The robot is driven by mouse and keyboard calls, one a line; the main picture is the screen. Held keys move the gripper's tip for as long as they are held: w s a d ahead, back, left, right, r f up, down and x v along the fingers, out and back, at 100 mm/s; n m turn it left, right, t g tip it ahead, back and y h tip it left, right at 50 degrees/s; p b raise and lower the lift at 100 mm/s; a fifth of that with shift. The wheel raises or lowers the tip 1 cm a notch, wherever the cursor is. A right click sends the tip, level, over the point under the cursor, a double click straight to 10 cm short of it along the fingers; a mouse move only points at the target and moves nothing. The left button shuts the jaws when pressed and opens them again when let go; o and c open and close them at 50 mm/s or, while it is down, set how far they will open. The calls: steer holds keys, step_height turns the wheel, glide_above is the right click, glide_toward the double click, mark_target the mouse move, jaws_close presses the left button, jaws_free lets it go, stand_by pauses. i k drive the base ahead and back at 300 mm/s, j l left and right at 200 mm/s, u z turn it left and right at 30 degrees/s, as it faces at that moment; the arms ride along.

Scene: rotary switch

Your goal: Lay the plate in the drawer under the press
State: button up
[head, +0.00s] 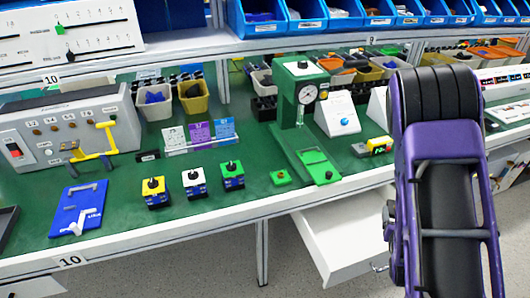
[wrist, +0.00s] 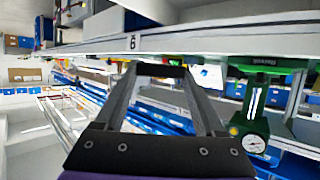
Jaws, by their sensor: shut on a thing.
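The green press (head: 299,100) with a round dial stands on the table; its dial also shows at the right of the wrist view (wrist: 254,143). Below the table, under the press, a white drawer (head: 345,235) is pulled out, and the visible part of its inside looks empty. My gripper (wrist: 157,70) shows in the wrist view, its two grey fingers closed with a dark bar across their tips. What they hold is too unclear to name. In the head view my purple arm covers the right side, and the gripper's tips are hidden. I cannot pick out the plate for certain.
The green table (head: 120,235) carries a blue panel (head: 78,208), several small switch boxes, a grey control box (head: 70,130) and a white dial stand (head: 338,115). A shelf with blue bins (head: 262,18) runs above. Floor is open left of the drawer.

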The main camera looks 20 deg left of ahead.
mark_target(360, 236)
steer(key=u, duration=0.5)
steer(key=j+u, duration=0.1)
steer(key=u, duration=0.35)
steer(key=j+u, duration=0.1)
steer(key=u, duration=0.4)
steer(key=j+u, duration=0.1)
steer(key=u, duration=0.9)
steer(key=j+u, duration=0.1)
steer(key=u, duration=0.85)
steer(key=i+j+u, duration=0.1)
steer(key=i+u, duration=0.25)
steer(key=i+j+z, duration=0.15)
steer(key=i+z, duration=0.3)
steer(key=i, duration=0.55)
steer(key=i+z, duration=0.1)
steer(key=z, duration=0.4)
steer(key=i+z, duration=0.1)
steer(key=z, duration=0.35)
steer(key=j+z, duration=0.15)
steer(key=z, duration=0.35)
steer(key=i+j+z, duration=0.15)
steer(key=z, duration=0.35)
